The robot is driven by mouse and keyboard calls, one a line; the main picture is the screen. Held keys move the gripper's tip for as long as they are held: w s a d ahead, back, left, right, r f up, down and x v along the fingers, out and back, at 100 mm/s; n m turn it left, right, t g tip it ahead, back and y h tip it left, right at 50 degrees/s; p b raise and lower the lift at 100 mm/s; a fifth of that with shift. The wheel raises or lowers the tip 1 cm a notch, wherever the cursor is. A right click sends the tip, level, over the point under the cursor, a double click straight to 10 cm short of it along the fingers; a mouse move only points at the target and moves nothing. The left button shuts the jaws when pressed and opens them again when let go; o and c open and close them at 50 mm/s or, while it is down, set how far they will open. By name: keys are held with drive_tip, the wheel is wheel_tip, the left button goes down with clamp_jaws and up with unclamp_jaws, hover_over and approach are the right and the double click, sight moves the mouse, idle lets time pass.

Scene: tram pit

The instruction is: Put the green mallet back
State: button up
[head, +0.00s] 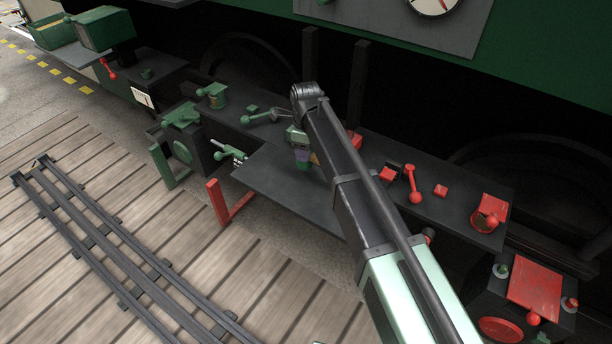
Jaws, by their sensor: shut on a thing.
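The view is too small to tell whether the mallet touches the bench top.
A green cup-like holder (215,95) and small green block (252,109) stand nearby. A dark plate (285,185) juts out in front. Red pieces, including a ball-ended one (411,183), lie right of my arm. Dark posts (357,80) rise behind. Rails (90,235) cross the plank floor.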

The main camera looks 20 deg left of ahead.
wheel_tip(320, 180, down, 5)
drive_tip(key=b, duration=0.4)
drive_tip(key=shift+r, duration=0.45)
drive_tip(key=shift+f, duration=0.1)
drive_tip(key=o, duration=0.8)
drive_tip(key=shift+f, duration=0.15)
drive_tip(key=o, duration=0.4)
drive_tip(key=shift+o, duration=0.2)
wheel_tip(320, 180, up, 13)
drive_tip(key=p, duration=1.2)
drive_tip(key=shift+f+p, duration=0.1)
drive_tip(key=shift+p, duration=0.2)
drive_tip(key=shift+f, duration=0.1)
